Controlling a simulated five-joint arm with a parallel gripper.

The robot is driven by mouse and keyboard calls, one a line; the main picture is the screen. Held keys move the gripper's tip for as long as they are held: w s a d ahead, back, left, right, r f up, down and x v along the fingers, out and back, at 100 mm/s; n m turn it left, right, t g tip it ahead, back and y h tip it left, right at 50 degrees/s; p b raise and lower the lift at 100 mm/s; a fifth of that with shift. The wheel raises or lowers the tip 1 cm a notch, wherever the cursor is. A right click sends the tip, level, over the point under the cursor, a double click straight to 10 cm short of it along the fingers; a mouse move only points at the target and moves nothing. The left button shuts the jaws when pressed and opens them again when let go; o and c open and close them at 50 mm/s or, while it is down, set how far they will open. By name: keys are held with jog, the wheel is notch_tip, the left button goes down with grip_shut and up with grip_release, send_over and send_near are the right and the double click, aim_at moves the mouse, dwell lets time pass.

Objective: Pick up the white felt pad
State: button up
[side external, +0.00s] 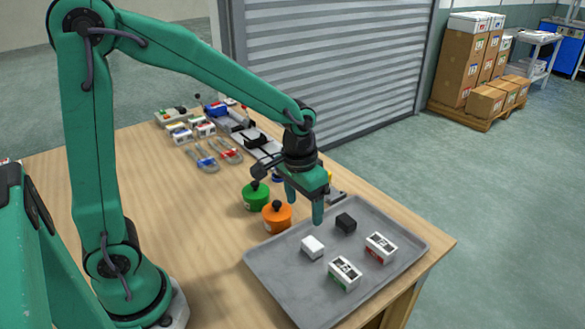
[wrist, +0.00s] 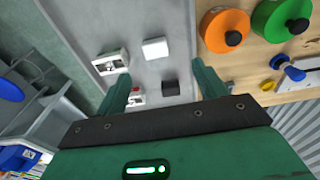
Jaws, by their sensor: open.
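The white felt pad (side external: 313,247) is a small white block lying on the left part of the grey tray (side external: 285,282). It also shows in the wrist view (wrist: 154,48), beyond the fingertips and between their lines. My gripper (side external: 305,207) is open and empty, pointing down above the tray's far left edge.
A black block (side external: 346,223) and two white boxes with green (side external: 345,273) and red (side external: 380,247) marks share the tray. Orange (side external: 277,217) and green (side external: 256,196) round containers with black knobs stand left of the tray. Clamps and other items lie farther back.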

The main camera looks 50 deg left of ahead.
jog(key=g, duration=0.1)
send_over(313, 243)
notch_tip(313, 243, down, 5)
jog(key=shift+r, duration=0.1)
jog(key=shift+s+f, duration=0.1)
jog(key=shift+f, duration=3.85)
jog(key=c, duration=1.1)
